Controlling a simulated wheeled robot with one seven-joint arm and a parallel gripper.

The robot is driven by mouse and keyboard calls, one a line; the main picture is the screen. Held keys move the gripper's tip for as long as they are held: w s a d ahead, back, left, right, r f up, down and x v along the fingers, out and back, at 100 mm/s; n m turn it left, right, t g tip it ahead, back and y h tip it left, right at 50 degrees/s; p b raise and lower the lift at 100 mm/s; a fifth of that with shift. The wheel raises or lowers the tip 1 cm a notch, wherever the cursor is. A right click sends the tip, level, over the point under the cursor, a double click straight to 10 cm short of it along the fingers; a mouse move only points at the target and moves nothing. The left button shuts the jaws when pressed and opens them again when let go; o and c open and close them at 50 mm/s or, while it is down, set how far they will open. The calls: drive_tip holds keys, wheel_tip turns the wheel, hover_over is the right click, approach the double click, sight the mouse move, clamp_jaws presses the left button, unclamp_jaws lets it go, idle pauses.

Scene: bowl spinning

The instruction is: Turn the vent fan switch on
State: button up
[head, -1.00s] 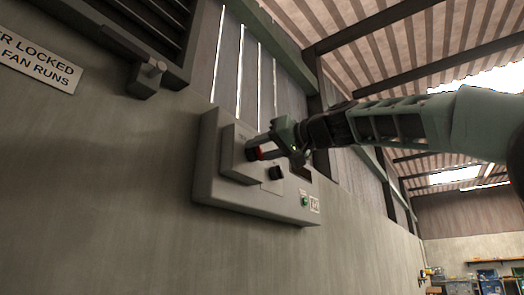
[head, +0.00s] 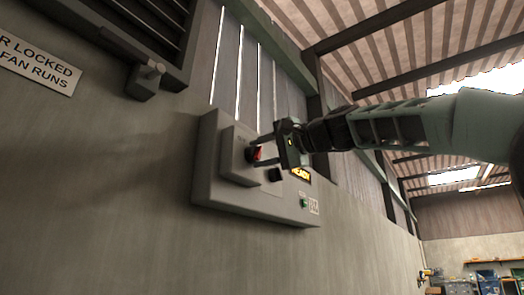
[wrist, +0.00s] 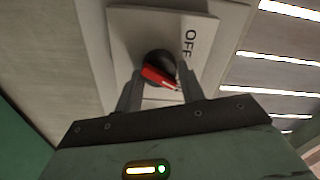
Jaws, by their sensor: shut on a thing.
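The vent fan switch is a black rotary knob with a red handle (head: 257,153), on a raised plate of a grey wall box (head: 210,165). In the wrist view the red handle (wrist: 158,76) lies slanted between my two fingers, with the word OFF beside the knob. My gripper (head: 262,150) is at the switch and is shut on the handle. It also shows in the wrist view (wrist: 160,84). An amber display (head: 301,175) on the box is lit and seems to read READY. Other plate lettering is hidden or too small.
A black knob (head: 274,174) and a green button (head: 304,203) are on the box close to my gripper. A louvred vent with a latch (head: 147,80) and a sign (head: 35,66) are at the upper left. The wall below is clear.

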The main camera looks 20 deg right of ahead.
drive_tip(key=shift+d+m+p, duration=0.1)
drive_tip(key=shift+m+p, duration=0.2)
drive_tip(key=shift+m, duration=1.4)
drive_tip(key=shift+f, duration=0.1)
drive_tip(key=o, duration=1)
drive_tip(key=shift+c, duration=0.2)
drive_tip(key=b+v, duration=0.6)
drive_tip(key=v, duration=1.1)
drive_tip(key=shift+s+b, duration=0.2)
drive_tip(key=shift+b, duration=0.2)
drive_tip(key=shift+d, duration=0.1)
